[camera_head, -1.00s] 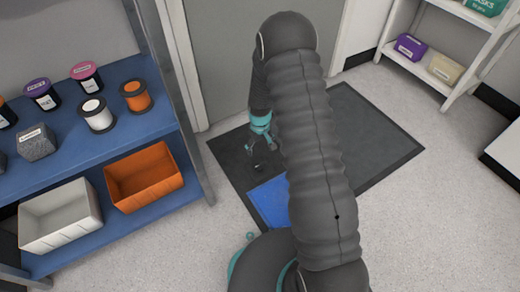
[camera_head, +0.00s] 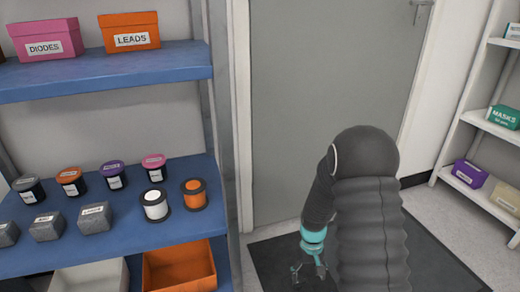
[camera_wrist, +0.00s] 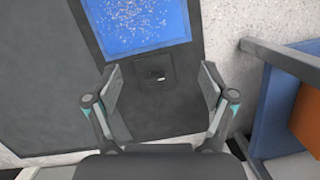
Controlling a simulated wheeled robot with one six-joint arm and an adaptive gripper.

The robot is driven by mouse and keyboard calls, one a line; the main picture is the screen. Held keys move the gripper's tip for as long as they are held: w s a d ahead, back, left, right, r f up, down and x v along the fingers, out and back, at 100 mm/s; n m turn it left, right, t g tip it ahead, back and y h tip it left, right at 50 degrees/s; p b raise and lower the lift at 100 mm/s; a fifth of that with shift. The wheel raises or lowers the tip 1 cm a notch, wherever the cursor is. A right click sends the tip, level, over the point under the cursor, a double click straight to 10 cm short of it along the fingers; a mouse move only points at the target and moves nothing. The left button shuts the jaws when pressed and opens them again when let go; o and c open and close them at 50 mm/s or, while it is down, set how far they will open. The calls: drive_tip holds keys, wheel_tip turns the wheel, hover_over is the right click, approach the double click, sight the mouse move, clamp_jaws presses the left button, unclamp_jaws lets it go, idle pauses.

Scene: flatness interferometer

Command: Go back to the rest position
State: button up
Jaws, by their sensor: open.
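My gripper (camera_head: 308,270) hangs at the end of my arm in front of the grey door, over the dark floor mat (camera_head: 435,262). In the wrist view my gripper (camera_wrist: 159,100) points down, its two fingers spread wide with nothing between them. My arm hides part of the door and mat in the head view.
A blue shelf unit (camera_head: 130,232) stands at left with spools, jars, grey blocks, an orange bin (camera_head: 180,268) and a white bin (camera_head: 90,277). A white shelf (camera_head: 478,190) stands at right. The grey door (camera_head: 320,90) is shut.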

drive_tip(key=s+r+t+p, duration=0.2)
drive_tip(key=s+r, duration=0.5)
drive_tip(key=r, duration=0.7)
drive_tip(key=s+r+m+t+p, duration=0.1)
drive_tip(key=s+r+t+p, duration=0.2)
drive_tip(key=s+r, duration=0.4)
drive_tip(key=s+r+t+p, duration=0.3)
drive_tip(key=s+r, duration=0.4)
drive_tip(key=r, duration=1.6)
